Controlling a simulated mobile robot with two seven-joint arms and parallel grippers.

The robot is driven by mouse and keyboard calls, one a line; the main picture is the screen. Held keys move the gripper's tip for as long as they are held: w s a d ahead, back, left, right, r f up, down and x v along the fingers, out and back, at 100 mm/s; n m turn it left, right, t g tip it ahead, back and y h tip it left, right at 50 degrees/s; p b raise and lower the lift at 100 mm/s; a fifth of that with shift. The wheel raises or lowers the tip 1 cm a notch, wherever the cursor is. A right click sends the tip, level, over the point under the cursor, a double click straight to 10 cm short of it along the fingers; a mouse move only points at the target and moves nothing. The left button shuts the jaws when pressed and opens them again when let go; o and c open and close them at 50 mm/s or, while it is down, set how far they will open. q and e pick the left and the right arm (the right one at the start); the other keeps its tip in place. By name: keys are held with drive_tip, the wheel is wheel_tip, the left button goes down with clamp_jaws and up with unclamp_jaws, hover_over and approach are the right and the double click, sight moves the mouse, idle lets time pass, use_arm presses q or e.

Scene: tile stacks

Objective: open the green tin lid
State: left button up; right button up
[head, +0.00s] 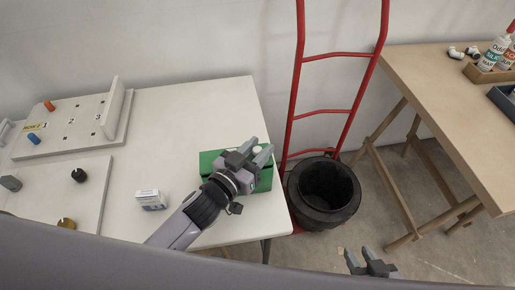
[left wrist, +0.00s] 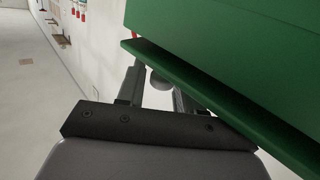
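The green tin (head: 209,160) stands at the right front edge of the white table, partly hidden under my left gripper. Its lid looks shut. In the left wrist view the tin's green side (left wrist: 240,45) fills the upper right, with a projecting green edge (left wrist: 215,95) slanting below it. My left gripper (head: 258,149) is over the tin, fingers apart. A small pale round knob (left wrist: 159,80) shows between its fingers (left wrist: 157,88); I cannot tell whether they touch it. My right gripper (head: 360,256) is low, over the floor, with its fingers apart and empty.
A small white box (head: 151,199) stands left of the tin on the white table (head: 180,110). A red hand truck (head: 335,112), a black bin (head: 324,215) and a wooden table (head: 440,95) are to the right.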

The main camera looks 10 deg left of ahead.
idle(0.3)
use_arm(q)
drive_tip(key=shift+b+v, duration=0.35)
drive_tip(key=shift+v, duration=3.2)
drive_tip(key=shift+o, duration=0.5)
